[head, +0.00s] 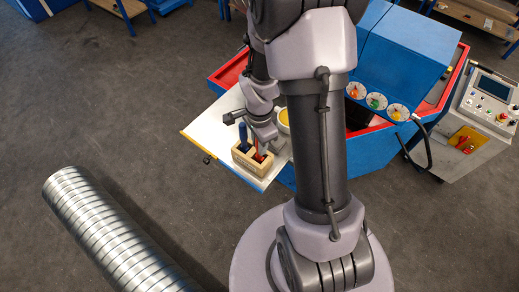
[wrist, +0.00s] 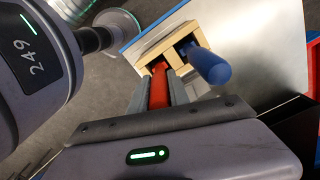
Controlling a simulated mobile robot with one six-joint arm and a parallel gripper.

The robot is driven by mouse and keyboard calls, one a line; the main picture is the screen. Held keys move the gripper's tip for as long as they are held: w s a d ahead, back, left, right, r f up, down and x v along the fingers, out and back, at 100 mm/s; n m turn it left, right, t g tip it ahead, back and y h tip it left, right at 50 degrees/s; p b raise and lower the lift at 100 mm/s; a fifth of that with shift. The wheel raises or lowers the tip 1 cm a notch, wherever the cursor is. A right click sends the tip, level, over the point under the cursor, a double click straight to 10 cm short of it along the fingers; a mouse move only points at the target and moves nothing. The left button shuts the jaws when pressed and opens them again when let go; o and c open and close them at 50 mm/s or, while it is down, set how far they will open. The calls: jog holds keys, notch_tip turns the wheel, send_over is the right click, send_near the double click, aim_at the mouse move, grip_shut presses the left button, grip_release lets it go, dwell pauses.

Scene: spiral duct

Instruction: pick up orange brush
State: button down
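The orange brush (wrist: 158,88) stands in a compartment of a wooden holder (wrist: 149,50), and its red-orange handle shows between my fingers. My gripper (wrist: 163,86) is shut on this handle, with a grey finger against each side. In the head view, my gripper (head: 264,148) points down at the holder (head: 247,166), and a bit of the orange brush (head: 260,157) shows below it. The brush's lower end is hidden in the holder. A blue-handled tool (wrist: 209,66) stands in the neighbouring compartment, close beside my right finger in the wrist view; it also shows in the head view (head: 243,137).
The holder sits on a pale tabletop (head: 213,133) with a yellow edge. A yellow-topped cup (head: 284,117) stands close behind my gripper. A blue machine (head: 400,55) and a control cabinet (head: 485,110) stand to the right. A spiral duct (head: 105,225) lies on the floor at left.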

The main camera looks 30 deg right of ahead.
notch_tip(320, 180, up, 10)
jog(key=shift+s+f, duration=0.1)
dwell(0.4)
dwell(0.4)
